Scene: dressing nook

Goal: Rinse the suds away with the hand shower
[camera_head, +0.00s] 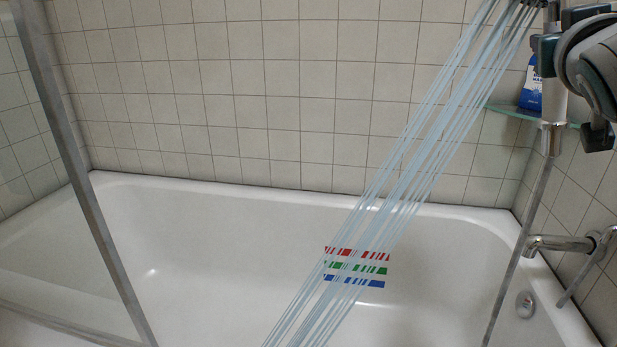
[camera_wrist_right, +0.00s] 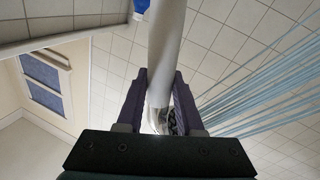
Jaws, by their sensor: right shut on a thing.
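My right gripper (camera_head: 556,40) is shut on the hand shower (camera_head: 553,105) at the upper right of the head view. The white handle also shows between the two fingers in the right wrist view (camera_wrist_right: 167,45). The shower head is mostly cut off by the top edge. Several pale blue water streams (camera_head: 412,150) run from it down and left into the white bathtub (camera_head: 250,235), past the bottom edge of the picture. I see no clear suds on the visible tub surfaces. My left gripper is not in view.
A grey hose (camera_head: 522,240) hangs from the handle past the chrome spout (camera_head: 560,243). A blue bottle (camera_head: 531,90) stands on a glass corner shelf (camera_head: 508,111). A metal-framed glass screen (camera_head: 85,190) is at the left. Red, green and blue striped marks (camera_head: 372,269) show on the tub wall.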

